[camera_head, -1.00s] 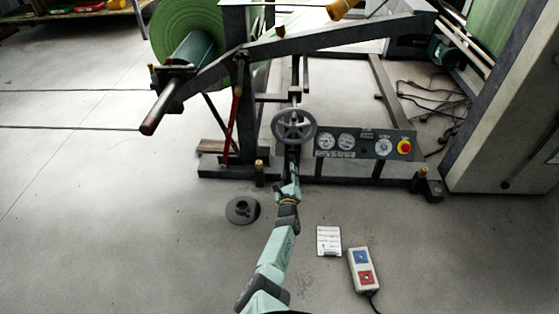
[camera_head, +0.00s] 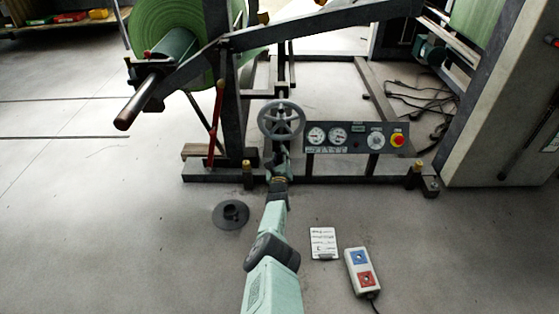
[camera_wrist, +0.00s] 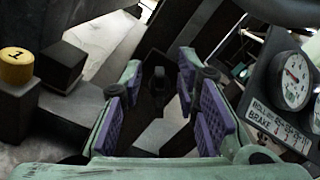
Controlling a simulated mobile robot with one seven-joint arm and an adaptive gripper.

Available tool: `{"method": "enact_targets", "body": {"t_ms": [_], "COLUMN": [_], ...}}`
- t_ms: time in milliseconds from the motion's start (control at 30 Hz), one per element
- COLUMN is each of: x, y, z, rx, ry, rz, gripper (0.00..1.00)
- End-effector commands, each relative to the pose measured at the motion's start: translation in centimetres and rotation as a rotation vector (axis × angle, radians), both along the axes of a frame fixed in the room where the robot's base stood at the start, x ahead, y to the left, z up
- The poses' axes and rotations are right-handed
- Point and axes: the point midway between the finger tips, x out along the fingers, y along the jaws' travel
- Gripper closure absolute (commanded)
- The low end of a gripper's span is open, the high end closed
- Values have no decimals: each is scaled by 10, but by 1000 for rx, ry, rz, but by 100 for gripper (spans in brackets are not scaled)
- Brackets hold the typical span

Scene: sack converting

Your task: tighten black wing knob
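The black wing knob (camera_wrist: 159,82) appears as a small dark shape in the wrist view, between and beyond my fingertips; its wings are hard to make out in the shadow. My gripper (camera_wrist: 160,88) is open, with purple-padded fingers on either side of a clear gap. Nothing is held. In the head view my gripper (camera_head: 279,163) is at the machine's dark post, just below the grey handwheel (camera_head: 281,120). The knob cannot be made out in that view.
The gauge panel (camera_head: 356,138) is close on the right, also in the wrist view (camera_wrist: 284,85). A yellow-capped post (camera_wrist: 16,68) stands left. A round grey base (camera_head: 231,214), white card (camera_head: 323,243) and two-button pendant (camera_head: 362,272) lie on open floor.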

Motion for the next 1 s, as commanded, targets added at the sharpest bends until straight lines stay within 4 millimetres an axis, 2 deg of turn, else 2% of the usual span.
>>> {"method": "enact_targets", "body": {"t_ms": [267,700,1000], "x": [1,1,1], "y": [0,1,1], "z": [1,0,0], "rx": [-1,-1,1], "ry": [1,1,1], "rz": [1,1,2], "gripper": [71,100,100]}}
